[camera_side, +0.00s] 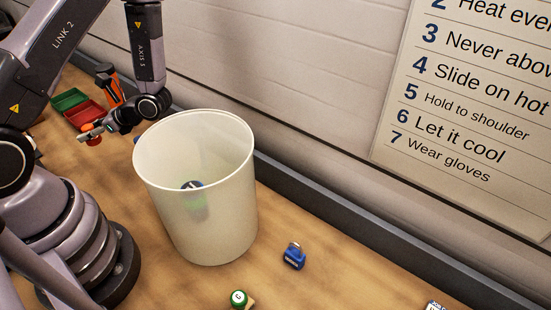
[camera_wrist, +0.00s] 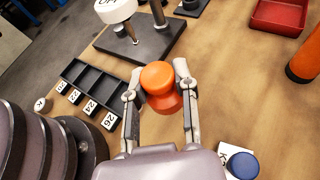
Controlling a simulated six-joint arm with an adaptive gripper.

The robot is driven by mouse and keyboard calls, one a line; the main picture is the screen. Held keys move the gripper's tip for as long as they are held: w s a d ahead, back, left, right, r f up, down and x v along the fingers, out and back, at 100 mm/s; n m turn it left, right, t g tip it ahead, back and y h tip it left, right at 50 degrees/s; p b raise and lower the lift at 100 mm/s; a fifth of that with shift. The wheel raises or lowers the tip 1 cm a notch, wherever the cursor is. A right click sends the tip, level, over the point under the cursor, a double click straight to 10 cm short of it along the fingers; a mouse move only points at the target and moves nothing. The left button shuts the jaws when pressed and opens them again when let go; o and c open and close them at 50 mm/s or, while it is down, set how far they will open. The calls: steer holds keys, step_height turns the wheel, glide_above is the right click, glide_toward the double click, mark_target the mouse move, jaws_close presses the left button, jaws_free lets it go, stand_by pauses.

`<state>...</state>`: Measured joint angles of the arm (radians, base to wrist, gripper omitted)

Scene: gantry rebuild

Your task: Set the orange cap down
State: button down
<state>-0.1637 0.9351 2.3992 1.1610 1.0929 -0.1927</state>
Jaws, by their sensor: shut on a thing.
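The orange cap (camera_wrist: 157,76) is between the two fingers of my gripper (camera_wrist: 159,72) in the wrist view. A second orange rounded part shows just below it; I cannot tell whether it belongs to the cap. My gripper is shut on the cap above the wooden table. In the side view my gripper (camera_side: 98,132) is small, at the left behind the white bin's left side, with a bit of orange-red (camera_side: 92,134) at its tips. The gap between cap and table is not clear.
A white bin (camera_side: 235,220) stands mid-table in the side view. A green tray (camera_side: 69,98) and red tray (camera_side: 280,14) lie beyond my gripper. A black compartment tray (camera_wrist: 97,88), dark stand (camera_wrist: 145,42), orange cylinder (camera_wrist: 303,63) and blue cap (camera_wrist: 242,165) surround it.

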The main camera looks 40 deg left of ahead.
steer(key=shift+a+f, duration=0.1)
steer(key=shift+f, duration=0.4)
steer(key=w+a+f, duration=0.5)
steer(key=w+a, duration=0.1)
steer(key=a, duration=0.1)
glide_above(126, 147)
step_height(126, 147, down, 5)
steer(key=shift+d+r, duration=0.1)
steer(key=shift+r, duration=0.05)
steer(key=shift+f, duration=1.65)
steer(key=c, duration=0.9)
jaws_free()
steer(key=shift+f, duration=0.1)
steer(key=shift+o, duration=0.2)
